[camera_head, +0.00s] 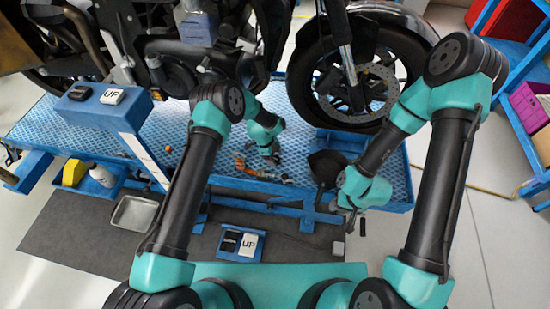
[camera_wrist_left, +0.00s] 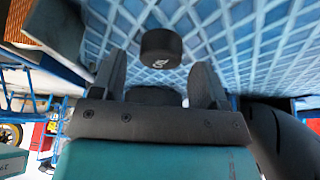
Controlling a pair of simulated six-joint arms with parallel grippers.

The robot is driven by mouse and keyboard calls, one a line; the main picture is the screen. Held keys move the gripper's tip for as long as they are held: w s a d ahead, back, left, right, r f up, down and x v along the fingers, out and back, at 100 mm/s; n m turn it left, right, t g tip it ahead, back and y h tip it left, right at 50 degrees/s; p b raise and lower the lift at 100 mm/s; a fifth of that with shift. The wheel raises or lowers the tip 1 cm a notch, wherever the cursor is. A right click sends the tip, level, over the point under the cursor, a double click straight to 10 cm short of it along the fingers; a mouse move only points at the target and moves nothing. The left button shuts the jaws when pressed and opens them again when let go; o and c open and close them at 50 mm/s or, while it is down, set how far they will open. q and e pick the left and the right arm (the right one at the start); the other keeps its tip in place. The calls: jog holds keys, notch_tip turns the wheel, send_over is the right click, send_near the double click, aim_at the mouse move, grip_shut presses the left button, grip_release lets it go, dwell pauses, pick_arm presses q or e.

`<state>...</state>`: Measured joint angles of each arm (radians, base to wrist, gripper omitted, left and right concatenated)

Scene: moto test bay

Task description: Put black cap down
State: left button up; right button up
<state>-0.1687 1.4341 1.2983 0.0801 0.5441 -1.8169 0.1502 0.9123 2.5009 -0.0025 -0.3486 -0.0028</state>
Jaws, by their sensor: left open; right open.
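The black cap (camera_wrist_left: 160,48) shows in the left wrist view as a short dark cylinder with a small light mark. It appears to lie on the blue patterned platform (camera_wrist_left: 240,45), just beyond the fingertips and apart from them. My left gripper (camera_wrist_left: 159,78) is open and empty, its two fingers spread wider than the cap. In the head view my left gripper (camera_head: 273,156) is low over the platform, and I cannot make out the cap there. My right gripper (camera_head: 351,215) is open near the platform's front edge, by a dark pan-like container (camera_head: 326,163).
A motorcycle wheel (camera_head: 310,85) stands behind on the platform. Orange-handled tools (camera_head: 250,170) lie left of my left gripper, and a small orange item (camera_head: 168,148) is further left.

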pick_arm(q)
jog(key=v, duration=1.1)
jog(key=shift+s, duration=0.1)
